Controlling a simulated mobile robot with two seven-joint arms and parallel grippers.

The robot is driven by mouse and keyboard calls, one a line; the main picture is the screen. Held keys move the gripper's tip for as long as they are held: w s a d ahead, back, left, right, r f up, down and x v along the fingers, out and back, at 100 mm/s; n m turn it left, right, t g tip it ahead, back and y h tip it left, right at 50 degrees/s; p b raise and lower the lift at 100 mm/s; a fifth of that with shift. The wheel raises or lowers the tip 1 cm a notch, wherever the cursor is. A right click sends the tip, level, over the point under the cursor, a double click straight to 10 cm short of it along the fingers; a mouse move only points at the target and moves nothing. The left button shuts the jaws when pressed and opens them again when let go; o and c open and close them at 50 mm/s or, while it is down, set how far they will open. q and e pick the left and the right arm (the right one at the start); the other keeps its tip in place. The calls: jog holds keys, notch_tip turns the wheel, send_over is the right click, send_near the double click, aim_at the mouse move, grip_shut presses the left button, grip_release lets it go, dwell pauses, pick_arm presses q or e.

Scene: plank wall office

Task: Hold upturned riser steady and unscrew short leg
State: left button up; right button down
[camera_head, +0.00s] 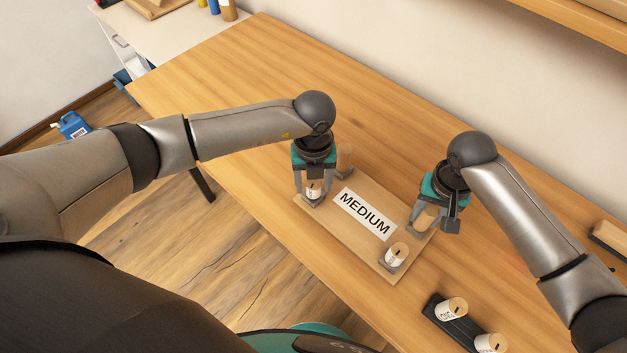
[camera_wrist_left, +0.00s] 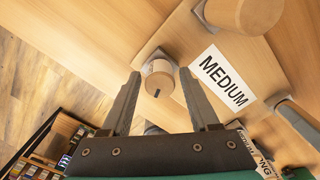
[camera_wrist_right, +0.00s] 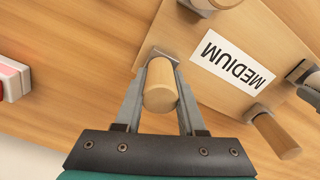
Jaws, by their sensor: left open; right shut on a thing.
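The upturned riser (camera_head: 322,222) lies on the wooden table, its board bearing a white MEDIUM label (camera_head: 365,214) and a round wooden leg near each corner. My left gripper (camera_head: 313,196) points down around the near-left leg (camera_head: 314,186). In the left wrist view that leg (camera_wrist_left: 163,82) stands between the two open fingers. My right gripper (camera_head: 433,219) is shut on the right-hand leg (camera_head: 425,217), which shows between its fingers in the right wrist view (camera_wrist_right: 160,88). The near leg (camera_head: 396,253) stands free with a printed band. The far leg (camera_head: 345,158) is partly hidden behind my left gripper.
A black tray (camera_head: 462,329) at the front right holds loose legs, one being a printed leg (camera_head: 451,309). A wooden block (camera_head: 611,238) lies at the right edge. A shelf (camera_head: 580,22) overhangs the back. The table's left part (camera_head: 215,85) is clear.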

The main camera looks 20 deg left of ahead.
pick_arm(q)
jog(key=m, duration=0.9)
jog(key=shift+c, duration=0.2)
grip_shut()
dwell(0.3)
dwell(0.4)
jog(key=n, duration=0.4)
jog(key=shift+n, duration=0.3)
